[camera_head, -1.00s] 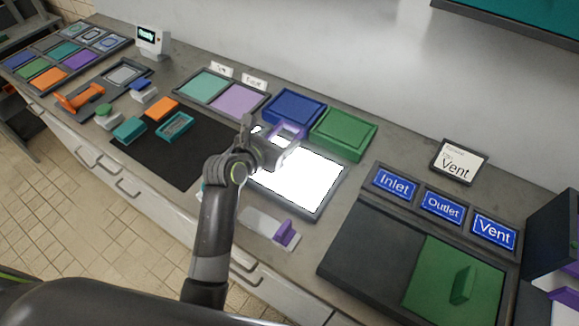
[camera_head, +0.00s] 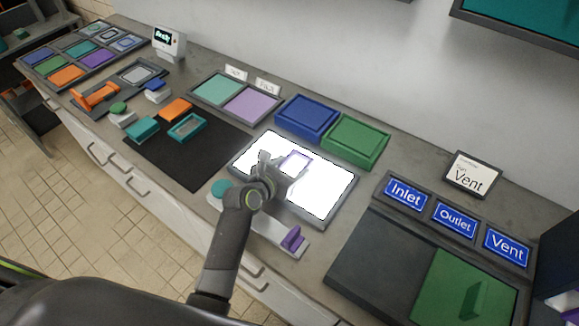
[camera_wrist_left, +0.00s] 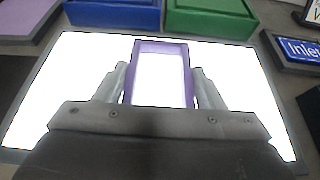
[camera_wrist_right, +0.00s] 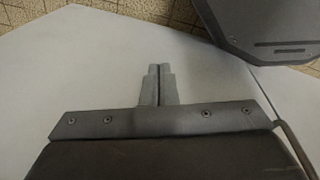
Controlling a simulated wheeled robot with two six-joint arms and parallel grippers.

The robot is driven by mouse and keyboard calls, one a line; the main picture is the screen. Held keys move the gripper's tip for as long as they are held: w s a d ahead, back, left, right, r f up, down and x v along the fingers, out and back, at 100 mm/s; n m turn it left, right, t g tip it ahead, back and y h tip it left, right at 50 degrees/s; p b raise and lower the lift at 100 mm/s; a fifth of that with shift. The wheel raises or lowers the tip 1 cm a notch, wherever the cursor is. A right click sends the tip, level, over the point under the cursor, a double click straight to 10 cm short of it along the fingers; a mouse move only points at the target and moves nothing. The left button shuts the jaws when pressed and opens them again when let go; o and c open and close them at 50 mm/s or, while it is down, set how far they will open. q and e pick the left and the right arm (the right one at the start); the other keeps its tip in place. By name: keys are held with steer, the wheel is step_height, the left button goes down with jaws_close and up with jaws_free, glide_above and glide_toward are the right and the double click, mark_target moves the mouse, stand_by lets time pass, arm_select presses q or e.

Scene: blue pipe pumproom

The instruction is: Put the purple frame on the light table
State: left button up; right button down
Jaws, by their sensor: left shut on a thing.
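The light table (camera_head: 332,190) is a bright white panel with a dark rim on the counter; it also fills much of the left wrist view (camera_wrist_left: 60,95). My left gripper (camera_head: 286,170) is shut on the purple frame (camera_head: 297,158), a small open rectangle. In the left wrist view the frame (camera_wrist_left: 160,46) sits between the two fingers, over the white panel, with its near end hidden by the gripper. I cannot tell whether it touches the panel. My right gripper (camera_wrist_right: 158,85) is shut and empty over a pale surface.
A blue tray (camera_head: 306,116) and a green tray (camera_head: 354,141) stand behind the light table. A strip with a purple handle (camera_head: 293,238) lies in front of it. A dark mat (camera_head: 180,160) with teal and orange pieces is to the left, and blue label signs (camera_head: 450,218) to the right.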

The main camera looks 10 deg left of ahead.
arm_select(q)
steer(key=o, duration=1)
steer(key=shift+r, duration=0.1)
steer(key=v, duration=1.2)
steer(key=shift+s+a, duration=0.1)
